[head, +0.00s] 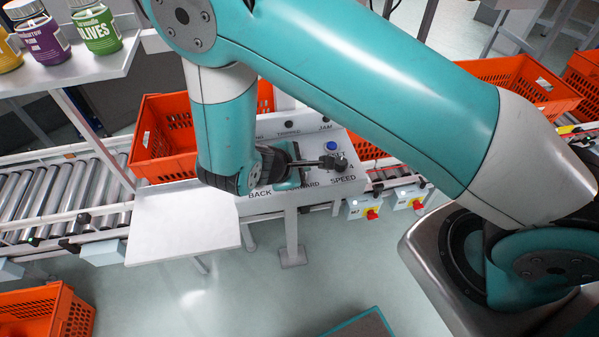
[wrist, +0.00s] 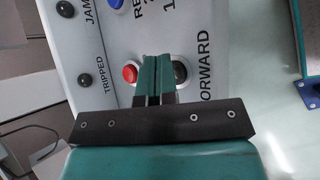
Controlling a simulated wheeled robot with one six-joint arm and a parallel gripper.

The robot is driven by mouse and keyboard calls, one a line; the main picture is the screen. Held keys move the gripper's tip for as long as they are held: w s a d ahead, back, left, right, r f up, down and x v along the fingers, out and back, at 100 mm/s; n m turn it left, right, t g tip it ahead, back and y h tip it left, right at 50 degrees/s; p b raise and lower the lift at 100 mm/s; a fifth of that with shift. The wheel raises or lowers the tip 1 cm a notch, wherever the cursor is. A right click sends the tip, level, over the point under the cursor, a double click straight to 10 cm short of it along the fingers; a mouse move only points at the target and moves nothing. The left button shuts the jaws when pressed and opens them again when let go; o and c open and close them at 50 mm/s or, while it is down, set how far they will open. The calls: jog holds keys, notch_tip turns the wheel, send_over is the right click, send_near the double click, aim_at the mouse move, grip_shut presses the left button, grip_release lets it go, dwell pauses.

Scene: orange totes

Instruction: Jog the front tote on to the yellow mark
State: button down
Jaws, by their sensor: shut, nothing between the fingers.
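Orange totes stand on the roller conveyor: one (head: 165,136) left of the control panel (head: 320,150), and one (head: 366,150) behind its right side, mostly hidden by my arm. I cannot tell which is the front tote. A small yellow patch (head: 566,130) shows at the conveyor's far right; I cannot tell if it is the mark. My gripper (head: 297,174) is shut and empty over the panel. In the wrist view its fingertips (wrist: 153,58) are between a red button (wrist: 131,73) and a black button (wrist: 181,71) beside the FORWARD label. Contact is unclear.
A blue button (head: 332,146) and a dark knob (head: 335,162) are on the panel. A blank white plate (head: 180,225) adjoins it at left. A shelf (head: 75,65) with jars is upper left. More totes stand right (head: 520,80) and lower left (head: 45,312).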

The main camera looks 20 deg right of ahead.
jog(key=shift+f, duration=0.3)
jog(key=shift+r, duration=0.15)
dwell(0.3)
jog(key=shift+r+p, duration=0.55)
jog(key=shift+r, duration=0.2)
notch_tip(320, 180, up, 5)
jog(key=p, duration=0.4)
jog(key=shift+r, duration=0.1)
dwell(0.7)
